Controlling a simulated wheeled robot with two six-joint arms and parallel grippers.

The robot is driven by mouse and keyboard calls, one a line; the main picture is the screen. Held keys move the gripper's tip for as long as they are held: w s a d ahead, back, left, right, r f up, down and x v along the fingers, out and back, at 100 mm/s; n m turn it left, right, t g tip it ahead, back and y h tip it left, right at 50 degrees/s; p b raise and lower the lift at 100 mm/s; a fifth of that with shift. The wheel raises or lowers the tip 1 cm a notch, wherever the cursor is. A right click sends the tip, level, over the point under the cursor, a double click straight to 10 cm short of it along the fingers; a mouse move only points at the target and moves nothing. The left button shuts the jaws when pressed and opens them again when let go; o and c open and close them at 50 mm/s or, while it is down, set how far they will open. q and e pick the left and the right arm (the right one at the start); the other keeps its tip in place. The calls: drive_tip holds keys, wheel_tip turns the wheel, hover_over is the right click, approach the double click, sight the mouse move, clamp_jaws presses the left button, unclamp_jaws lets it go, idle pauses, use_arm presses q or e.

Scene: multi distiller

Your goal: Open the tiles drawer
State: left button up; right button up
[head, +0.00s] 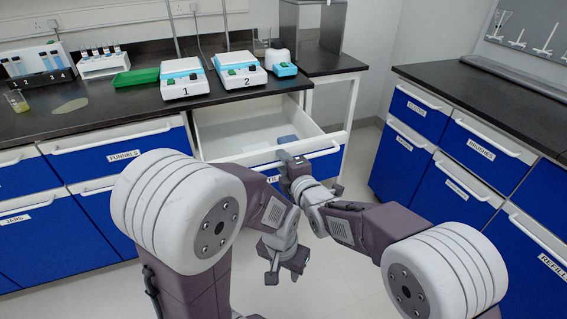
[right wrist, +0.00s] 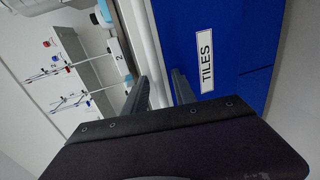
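The tiles drawer (head: 245,128) stands well pulled out below the bench top, its white inside and a bluish item (head: 287,139) showing. Its front carries the label TILES (right wrist: 207,62) and a pale bar handle (right wrist: 152,45). My right gripper (head: 288,160) is at the handle. In the right wrist view its two fingers (right wrist: 160,84) stand apart, with the handle running between them and a blue gap beside the right finger. Contact with the handle is unclear. My left gripper (head: 285,268) hangs lower, away from the drawer; its finger opening is too small to judge.
Two numbered hotplates (head: 184,78) stand on the black bench above the drawer, with a green tray (head: 135,77) and tube racks (head: 104,62) to the left. The funnels drawer (head: 122,151) is closed. More closed blue drawers (head: 474,150) line the right. Floor between is clear.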

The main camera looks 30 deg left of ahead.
drive_tip(key=p+v, duration=0.2)
drive_tip(key=v, duration=0.7)
